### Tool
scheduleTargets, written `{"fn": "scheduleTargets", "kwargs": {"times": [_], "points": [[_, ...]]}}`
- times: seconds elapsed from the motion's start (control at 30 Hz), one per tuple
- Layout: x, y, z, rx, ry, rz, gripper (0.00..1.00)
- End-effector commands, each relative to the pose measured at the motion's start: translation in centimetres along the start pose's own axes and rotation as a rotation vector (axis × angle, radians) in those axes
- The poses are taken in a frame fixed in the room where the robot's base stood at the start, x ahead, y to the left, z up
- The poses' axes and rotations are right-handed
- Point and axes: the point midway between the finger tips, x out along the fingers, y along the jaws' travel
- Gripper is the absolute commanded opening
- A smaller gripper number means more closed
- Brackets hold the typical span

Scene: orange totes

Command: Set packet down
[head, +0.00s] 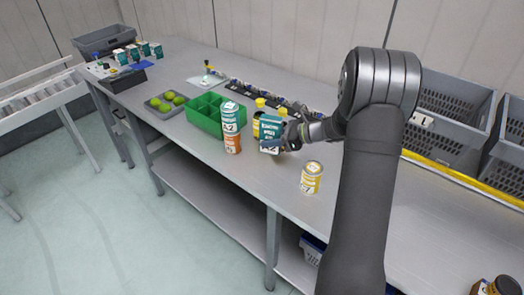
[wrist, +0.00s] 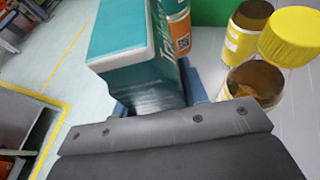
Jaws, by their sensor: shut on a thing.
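A teal and white packet (head: 270,132) is held upright in my gripper (head: 279,143) over the grey workbench (head: 225,165), near its front edge. In the wrist view, the packet (wrist: 135,50) fills the upper left, between the blue fingers (wrist: 160,95). My gripper is shut on it. I cannot tell whether its base touches the bench. A teal can stacked on an orange can (head: 231,143) stands just left of the packet in the head view. Yellow containers stand close by, partly hidden behind the packet.
A green divided box (head: 207,125) and a grey tray of green fruit (head: 152,107) are further left. A yellow-labelled can (head: 311,177) stands to the right, near the front edge. Grey crates (head: 452,105) line the right back. Bare bench lies right of that can.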

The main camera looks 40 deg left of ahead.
Motion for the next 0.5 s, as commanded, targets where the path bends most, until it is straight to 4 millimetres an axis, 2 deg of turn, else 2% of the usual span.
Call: {"fn": "scheduleTargets", "kwargs": {"times": [0.03,0.13,0.33,0.5], "points": [[1.3,0.0,-0.2,0.0,0.001,0.003,0.14],[2.9,-0.2,-0.4,0.0,0.0,0.002,0.14],[4.1,-0.3,-0.9,0.0,0.001,0.0,0.14],[4.9,-0.3,-3.0,0.004,0.0,0.0,0.14]]}}
